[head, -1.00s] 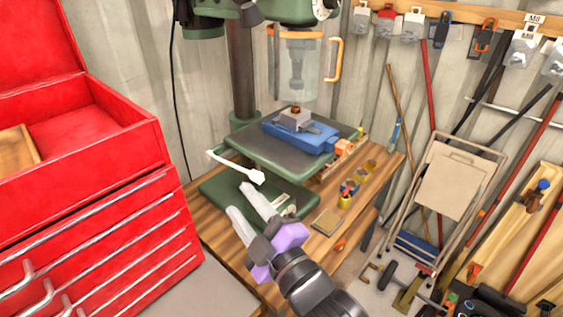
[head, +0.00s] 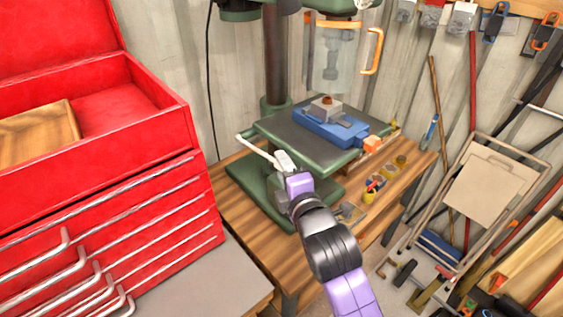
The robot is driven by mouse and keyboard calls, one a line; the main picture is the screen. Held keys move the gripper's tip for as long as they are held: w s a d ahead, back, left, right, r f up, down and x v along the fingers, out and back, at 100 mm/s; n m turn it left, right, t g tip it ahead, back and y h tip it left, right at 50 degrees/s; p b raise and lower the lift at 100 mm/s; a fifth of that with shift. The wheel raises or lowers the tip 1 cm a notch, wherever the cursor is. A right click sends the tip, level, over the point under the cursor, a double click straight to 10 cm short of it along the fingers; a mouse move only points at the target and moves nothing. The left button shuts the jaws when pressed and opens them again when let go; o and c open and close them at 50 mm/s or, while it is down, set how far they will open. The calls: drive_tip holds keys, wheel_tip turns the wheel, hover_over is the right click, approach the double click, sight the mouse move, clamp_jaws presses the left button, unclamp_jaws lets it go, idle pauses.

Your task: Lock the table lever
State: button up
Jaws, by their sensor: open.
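The table lever (head: 257,149) is a thin white handle at the left side of the drill press table (head: 285,128). It slants from upper left down to its hub, which my gripper mostly hides. My gripper (head: 284,161) is open, at the hub end of the lever, just in front of the table's near-left edge. Its fingers are foreshortened, and I cannot tell whether they touch the lever.
A blue vise (head: 330,130) holding a grey block sits on the press table. The green press base (head: 248,178) stands on a wooden bench (head: 235,215). A red tool chest (head: 110,220) is close on the left. Small cups stand right of the base.

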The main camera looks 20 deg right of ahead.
drive_tip(key=shift+w+f, duration=0.1)
drive_tip(key=shift+w, duration=0.8)
clamp_jaws()
idle(0.8)
